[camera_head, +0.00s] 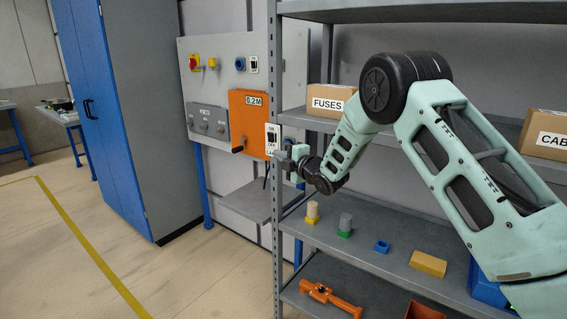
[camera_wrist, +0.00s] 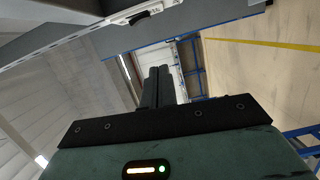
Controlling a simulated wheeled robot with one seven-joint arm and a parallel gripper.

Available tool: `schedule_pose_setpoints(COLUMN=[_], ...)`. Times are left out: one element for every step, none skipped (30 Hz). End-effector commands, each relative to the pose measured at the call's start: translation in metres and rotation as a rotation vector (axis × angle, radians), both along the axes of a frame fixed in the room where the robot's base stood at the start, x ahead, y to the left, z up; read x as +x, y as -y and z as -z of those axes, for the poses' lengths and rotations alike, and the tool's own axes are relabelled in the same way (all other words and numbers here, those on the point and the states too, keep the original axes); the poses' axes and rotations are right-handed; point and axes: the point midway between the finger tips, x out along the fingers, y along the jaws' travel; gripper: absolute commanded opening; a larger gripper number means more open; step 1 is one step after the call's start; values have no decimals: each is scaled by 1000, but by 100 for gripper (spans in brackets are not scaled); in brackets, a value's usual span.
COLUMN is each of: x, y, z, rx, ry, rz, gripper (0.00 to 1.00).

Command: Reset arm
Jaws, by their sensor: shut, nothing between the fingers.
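My gripper (camera_head: 284,159) is at the end of my raised pale green arm, in front of the left post of the shelf rack in the head view. It points left, toward the orange box marked 0.2M (camera_head: 249,118) on the grey wall panel. Whether it touches anything there I cannot tell. In the wrist view the two dark fingers of my gripper (camera_wrist: 158,72) lie close together, with nothing seen between them.
The grey shelf rack (camera_head: 385,240) holds a FUSES box (camera_head: 331,100), a box marked CAB (camera_head: 545,133), small coloured parts and an orange tool (camera_head: 330,298). A blue cabinet (camera_head: 106,115) stands left. The floor (camera_head: 50,260) at left is clear.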

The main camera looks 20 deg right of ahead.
Motion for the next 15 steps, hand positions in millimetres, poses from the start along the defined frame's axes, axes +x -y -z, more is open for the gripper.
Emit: schedule_pose_setpoints(x=[-5,-7,-9,-10,-11,-12,-12,-13,-13,-13,-13,-13,-13,-13,-13], y=[2,3,4,4,5,5,5,5,5,5,5,5,5,5,5], z=[1,1,1,1,1,0,0,0,0,0,0,0,0,0,0], rx=[0,0,0,0,0,0,0,0,0,0,0,0,0,0,0], ry=[0,0,0,0,1,1,1,1,1,1,1,1,1,1,0], rz=[1,1,1,1,1,0,1,0,0,0,0,0,0,0,0], gripper=[0,0,0,0,0,0,0,0,0,0,0,0,0,0,0])
